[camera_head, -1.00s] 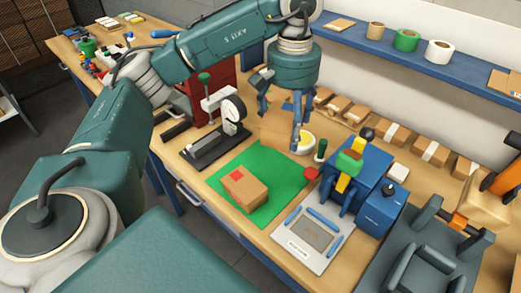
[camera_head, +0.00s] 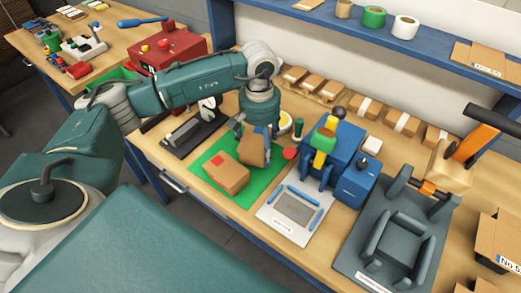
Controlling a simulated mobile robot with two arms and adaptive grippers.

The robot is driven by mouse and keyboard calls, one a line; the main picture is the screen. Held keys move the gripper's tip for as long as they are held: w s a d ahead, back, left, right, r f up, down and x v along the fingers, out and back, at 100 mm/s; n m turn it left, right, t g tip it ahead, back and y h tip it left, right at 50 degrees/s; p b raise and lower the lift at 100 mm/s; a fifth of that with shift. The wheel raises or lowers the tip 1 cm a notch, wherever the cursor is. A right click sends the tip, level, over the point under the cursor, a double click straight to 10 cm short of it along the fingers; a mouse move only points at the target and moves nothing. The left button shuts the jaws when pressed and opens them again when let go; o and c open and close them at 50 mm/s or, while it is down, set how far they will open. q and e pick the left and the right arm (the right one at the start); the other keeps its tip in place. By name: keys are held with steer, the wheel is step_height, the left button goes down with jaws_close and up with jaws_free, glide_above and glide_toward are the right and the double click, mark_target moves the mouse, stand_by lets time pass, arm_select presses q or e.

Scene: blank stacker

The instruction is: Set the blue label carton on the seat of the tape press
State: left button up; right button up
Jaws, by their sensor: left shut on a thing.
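My left gripper (camera_head: 257,134) is shut on a small brown carton (camera_head: 252,149), held tilted above the green mat (camera_head: 212,144). A bluish patch by the fingers suggests it is the blue label carton; the fingers partly hide it. A brown carton with a red label (camera_head: 225,174) rests on the mat, just left of and in front of the held one. To the right stands a blue machine (camera_head: 347,152) with a pale plate (camera_head: 268,212) carrying blue guides and a grey rectangle, which looks empty. I cannot read which station is the tape press. My right gripper is not in view.
A dark grey cradle (camera_head: 372,252) stands at right, with an orange lever (camera_head: 474,143) behind it. A black-based device (camera_head: 183,143) is left of the mat. Several cartons (camera_head: 402,122) line the back under a blue shelf (camera_head: 430,47). A red button (camera_head: 289,153) sits by the mat.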

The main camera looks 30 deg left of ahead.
arm_select(q)
step_height(320, 180, down, 3)
steer(key=shift+f+p, duration=0.2)
steer(key=shift+p, duration=0.2)
steer(key=shift+f, duration=0.1)
steer(key=shift+f+b, duration=0.25)
steer(key=shift+b, duration=0.1)
steer(key=o, duration=1.2)
steer(key=shift+r, duration=0.1)
steer(key=shift+r, duration=0.1)
